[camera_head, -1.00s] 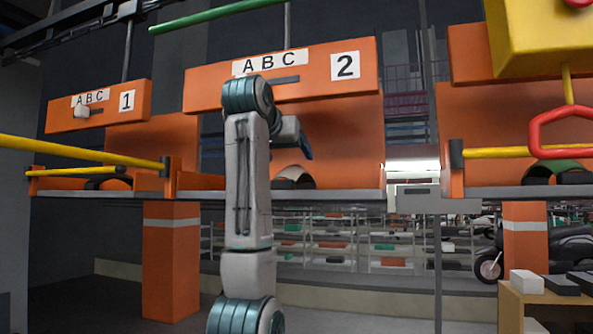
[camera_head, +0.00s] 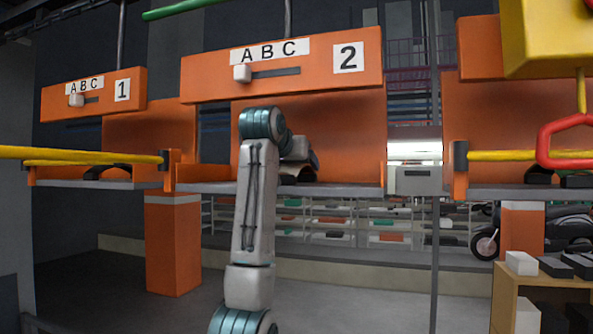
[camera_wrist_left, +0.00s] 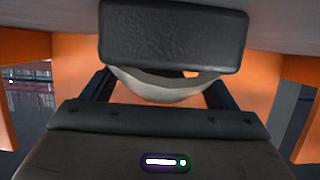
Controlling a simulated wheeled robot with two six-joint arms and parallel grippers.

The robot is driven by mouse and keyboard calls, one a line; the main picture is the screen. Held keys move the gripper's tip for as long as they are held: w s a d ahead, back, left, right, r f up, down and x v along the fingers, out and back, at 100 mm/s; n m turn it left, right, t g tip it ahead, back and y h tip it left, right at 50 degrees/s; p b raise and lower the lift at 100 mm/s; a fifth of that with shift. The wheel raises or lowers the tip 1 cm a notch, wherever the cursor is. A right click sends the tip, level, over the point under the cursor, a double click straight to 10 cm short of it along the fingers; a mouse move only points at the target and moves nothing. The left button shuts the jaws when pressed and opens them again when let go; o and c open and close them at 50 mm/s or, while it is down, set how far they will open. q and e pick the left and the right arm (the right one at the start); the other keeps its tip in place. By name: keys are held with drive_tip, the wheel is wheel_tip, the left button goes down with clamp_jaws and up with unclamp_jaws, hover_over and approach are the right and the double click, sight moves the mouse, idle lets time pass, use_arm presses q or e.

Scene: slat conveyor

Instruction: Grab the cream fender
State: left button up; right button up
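The cream fender (camera_wrist_left: 165,92) shows in the left wrist view as a pale curved piece, partly hidden by a black block (camera_wrist_left: 173,36). The dark fingers of my left gripper (camera_wrist_left: 160,90) stand wide apart, one on each side of it. I cannot tell whether they touch it. In the head view my left gripper (camera_head: 299,153) is low at the shelf of station 2, and my arm and gripper hide most of the fender there. My right gripper is not in view.
Station 2's orange sign (camera_head: 210,80) with a white slider (camera_head: 242,73) hangs above the arm. The grey shelf (camera_head: 345,189) is clear to the right. Yellow bars (camera_head: 90,155) run at left. A red handle (camera_head: 552,140) hangs at right.

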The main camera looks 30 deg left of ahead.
use_arm(q)
drive_tip(key=c, duration=0.7)
drive_tip(key=shift+d+r, duration=0.1)
drive_tip(key=c, duration=0.5)
drive_tip(key=shift+c, duration=0.2)
